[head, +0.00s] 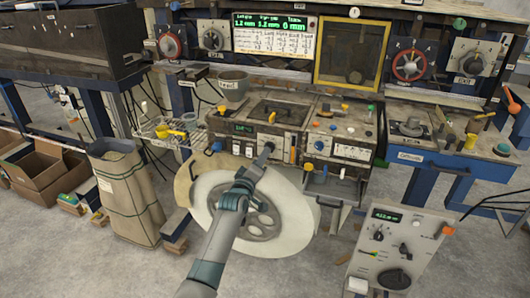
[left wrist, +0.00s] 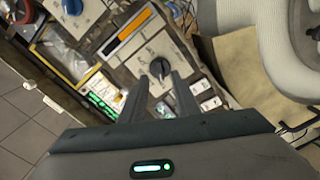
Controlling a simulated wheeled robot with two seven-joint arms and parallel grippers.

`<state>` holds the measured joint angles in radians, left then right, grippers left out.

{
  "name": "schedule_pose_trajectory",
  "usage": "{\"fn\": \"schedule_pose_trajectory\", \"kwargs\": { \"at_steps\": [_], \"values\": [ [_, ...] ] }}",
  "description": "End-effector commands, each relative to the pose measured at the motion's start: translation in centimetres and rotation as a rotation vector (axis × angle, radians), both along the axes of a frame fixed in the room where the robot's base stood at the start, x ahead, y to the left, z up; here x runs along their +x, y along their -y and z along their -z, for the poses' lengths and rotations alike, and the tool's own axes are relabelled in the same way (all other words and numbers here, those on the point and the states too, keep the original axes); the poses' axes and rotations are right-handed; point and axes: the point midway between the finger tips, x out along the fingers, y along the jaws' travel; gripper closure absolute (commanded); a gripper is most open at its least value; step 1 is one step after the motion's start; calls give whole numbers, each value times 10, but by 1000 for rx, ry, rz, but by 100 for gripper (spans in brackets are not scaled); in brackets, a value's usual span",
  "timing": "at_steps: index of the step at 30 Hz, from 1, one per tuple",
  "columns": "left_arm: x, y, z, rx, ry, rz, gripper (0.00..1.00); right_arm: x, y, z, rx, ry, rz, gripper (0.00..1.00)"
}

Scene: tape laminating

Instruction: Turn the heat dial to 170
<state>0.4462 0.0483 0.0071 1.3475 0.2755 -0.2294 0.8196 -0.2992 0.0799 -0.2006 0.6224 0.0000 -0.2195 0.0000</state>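My left gripper (head: 267,150) reaches in from the bottom of the head view to the front panel of the laminating machine (head: 225,128). In the left wrist view, a black dial knob (left wrist: 160,68) sits on a pale plate with markings. The two fingers of my left gripper (left wrist: 161,78) are apart, one on each side of the knob's near end. I cannot tell whether they touch it. The dial's number marks are too small to read. In the head view the gripper covers this spot. A green display (head: 243,128) is lit on the panel, its digits unclear. My right gripper is not in view.
A large pale roll (head: 290,225) stands in front of the machine, below my left arm. A grey control box (head: 400,240) with a display and knobs stands at the lower right.

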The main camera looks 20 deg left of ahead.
Motion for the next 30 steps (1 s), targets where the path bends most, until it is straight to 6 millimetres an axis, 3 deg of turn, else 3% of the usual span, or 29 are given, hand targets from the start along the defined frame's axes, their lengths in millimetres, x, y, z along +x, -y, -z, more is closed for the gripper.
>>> {"fn": "schedule_pose_trajectory", "kwargs": {
  "at_steps": [9,22,23,26,30],
  "values": [
    [29,1,-1,1,0,0,71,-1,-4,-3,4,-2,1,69],
    [34,1,0,1,1,-1,71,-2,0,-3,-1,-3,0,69],
    [34,1,0,1,0,0,74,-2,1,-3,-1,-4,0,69],
    [34,1,0,1,0,0,98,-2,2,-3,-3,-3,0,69],
    [34,1,0,1,-1,0,100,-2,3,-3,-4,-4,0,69]
  ]
}}
